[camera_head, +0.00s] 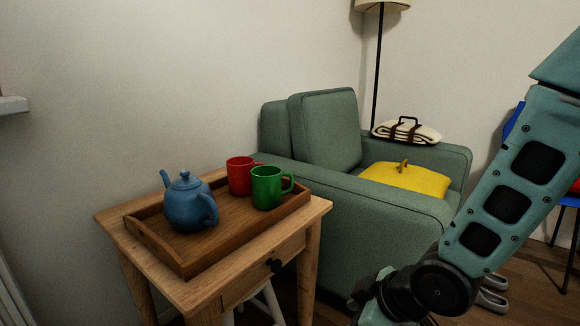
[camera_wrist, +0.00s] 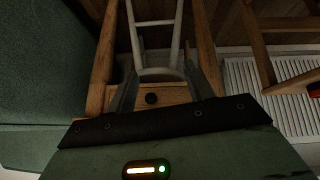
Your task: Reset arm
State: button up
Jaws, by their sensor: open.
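My gripper (camera_wrist: 162,72) shows in the wrist view with its two fingers spread apart and nothing between them. It points toward the front of the wooden side table, with the drawer front (camera_wrist: 180,95) and dark knob (camera_wrist: 152,98) seen beyond the fingers. The wrist picture appears upside down. In the head view my arm comes down along the right side, bent low, and its end is cut off by the bottom edge, so the fingers are hidden there.
The side table (camera_head: 318,205) bears a wooden tray (camera_head: 150,240) with a blue teapot (camera_head: 187,203), red mug (camera_head: 239,176) and green mug (camera_head: 268,188). A green armchair (camera_head: 325,130) stands behind my arm. A white stool (camera_wrist: 155,45) is under the table; a radiator (camera_wrist: 240,85) is nearby.

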jog(key=s+d+r+m+g+h+p, duration=0.1)
jog(key=s+d+r+m+g+h, duration=0.1)
jog(key=s+r, duration=0.45)
jog(key=s+d+r+m+g+h+p, duration=0.15)
jog(key=s+r, duration=0.25)
jog(key=s, duration=0.6)
notch_tip(320, 180, up, 38)
jog(key=g+h+p, duration=0.1)
jog(key=p, duration=3.6)
jog(key=shift+m, duration=0.45)
